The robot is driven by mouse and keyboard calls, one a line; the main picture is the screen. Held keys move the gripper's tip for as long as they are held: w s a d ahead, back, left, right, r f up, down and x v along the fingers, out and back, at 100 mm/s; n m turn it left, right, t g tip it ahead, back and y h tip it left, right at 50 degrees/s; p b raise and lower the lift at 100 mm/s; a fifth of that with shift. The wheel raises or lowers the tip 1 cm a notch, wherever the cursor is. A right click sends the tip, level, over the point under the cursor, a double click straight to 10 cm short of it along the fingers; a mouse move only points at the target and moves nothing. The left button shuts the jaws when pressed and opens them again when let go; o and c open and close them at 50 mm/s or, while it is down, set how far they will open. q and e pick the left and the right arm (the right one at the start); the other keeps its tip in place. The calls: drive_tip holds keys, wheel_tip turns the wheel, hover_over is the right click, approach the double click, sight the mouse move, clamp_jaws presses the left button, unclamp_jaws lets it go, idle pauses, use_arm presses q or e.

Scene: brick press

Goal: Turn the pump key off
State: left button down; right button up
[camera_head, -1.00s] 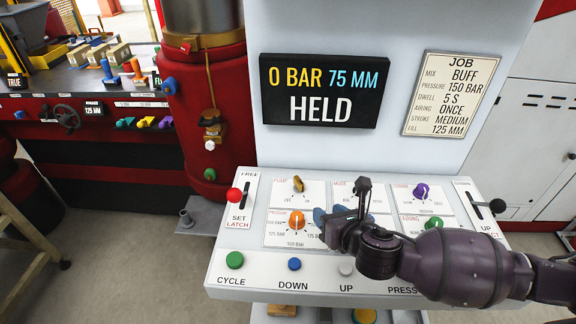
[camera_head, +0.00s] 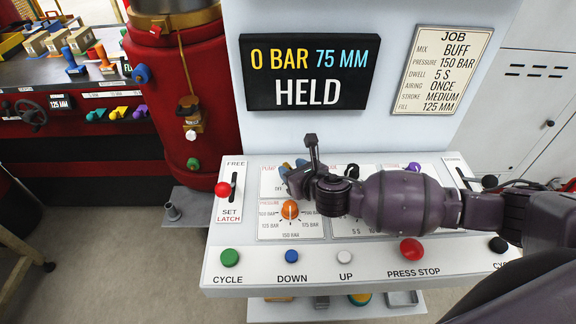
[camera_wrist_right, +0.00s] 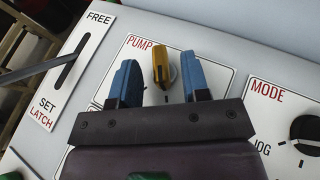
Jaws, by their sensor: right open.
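The pump key (camera_wrist_right: 160,68) is a yellow-brown knob on the panel square labelled PUMP. In the right wrist view it stands between the two blue fingertips of my right gripper (camera_wrist_right: 164,82), with a gap showing on each side. My right gripper is open around or just short of it; the depth is hard to tell. In the head view the right gripper (camera_head: 290,168) reaches over the PUMP square from the right and mostly hides the key. My left gripper is not in view.
The orange pressure knob (camera_head: 290,210) lies just below the gripper. A red-knobbed latch lever (camera_head: 222,188) is to the left. The black mode knob (camera_wrist_right: 304,130) is to the right. Green, blue, white and red buttons (camera_head: 411,249) line the front edge. The display (camera_head: 308,73) reads 0 BAR, 75 MM, HELD.

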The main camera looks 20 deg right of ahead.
drive_tip(key=shift+x, duration=1.3)
drive_tip(key=shift+c, duration=0.4)
clamp_jaws()
